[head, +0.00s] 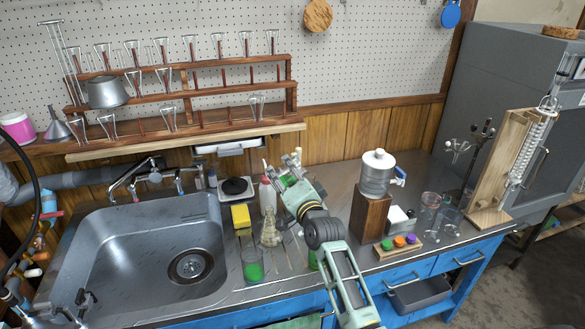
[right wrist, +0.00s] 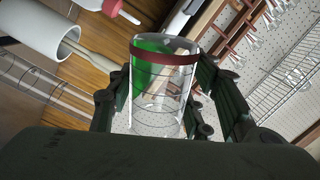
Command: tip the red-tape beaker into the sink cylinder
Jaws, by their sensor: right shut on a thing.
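The red-tape beaker (right wrist: 165,85) is clear glass with a red band near one end and green showing at its upper left in the right wrist view. My right gripper (right wrist: 162,108) is shut on its sides. In the head view my right gripper (head: 293,168) is above the counter, right of the sink, and largely hides the beaker. A clear cylinder (head: 252,267) with green in its lower part stands by the sink's right edge, below and left of this gripper. Dark parts that look like my left gripper (head: 78,302) show at the bottom left; its jaws are unclear.
The sink (head: 120,245) is empty. A conical flask (head: 270,232), a white bottle (head: 267,195) and a yellow sponge (head: 241,216) stand close to my right gripper. A water dispenser (head: 377,175) on a wooden block (head: 368,220) stands to its right.

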